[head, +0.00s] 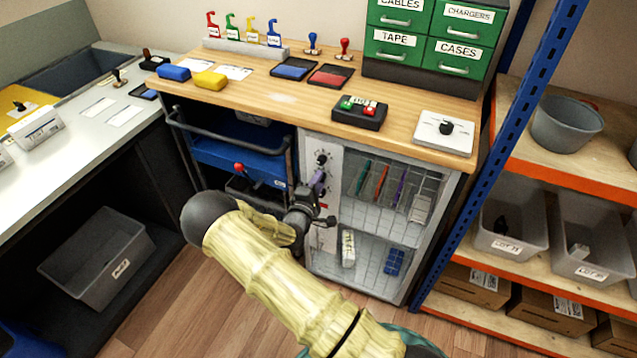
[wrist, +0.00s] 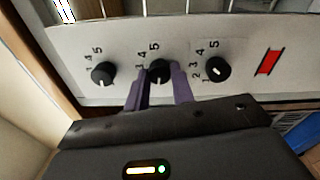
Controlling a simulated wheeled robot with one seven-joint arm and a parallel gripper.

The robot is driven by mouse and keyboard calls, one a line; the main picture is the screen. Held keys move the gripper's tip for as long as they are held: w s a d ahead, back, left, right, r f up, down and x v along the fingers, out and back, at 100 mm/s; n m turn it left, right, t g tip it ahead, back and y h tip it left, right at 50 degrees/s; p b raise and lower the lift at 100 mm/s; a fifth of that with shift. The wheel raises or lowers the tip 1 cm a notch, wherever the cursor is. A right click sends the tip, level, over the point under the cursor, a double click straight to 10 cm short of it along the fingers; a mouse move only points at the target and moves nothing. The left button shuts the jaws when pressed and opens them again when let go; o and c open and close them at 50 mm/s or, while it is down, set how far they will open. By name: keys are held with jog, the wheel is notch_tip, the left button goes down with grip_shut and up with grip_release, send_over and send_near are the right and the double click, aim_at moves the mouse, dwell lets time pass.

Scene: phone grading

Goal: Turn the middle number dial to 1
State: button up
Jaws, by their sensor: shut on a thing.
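The panel (wrist: 120,90) carries three black number dials in a row in the wrist view. The middle number dial (wrist: 158,70) sits between the two purple fingers of my gripper (wrist: 160,82), which is shut on it. A white mark shows on the middle dial's lower part, and the fingers hide some of its numbers. The left dial (wrist: 102,73) and the right dial (wrist: 217,69) are free of the fingers. In the head view my gripper (head: 318,182) is at the panel (head: 326,150) on the cabinet front, and it covers the middle dial there.
A red mark (wrist: 267,62) is on the panel beside the right dial. The vending-style cabinet (head: 390,220) with pens stands right of the panel. A blue cart (head: 235,160) stands to the left. The blue shelf post (head: 480,170) rises at the right.

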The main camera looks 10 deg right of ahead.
jog(key=o, duration=1)
jog(key=v, duration=1.7)
jog(key=shift+s+a, duration=0.1)
jog(key=shift+s, duration=0.05)
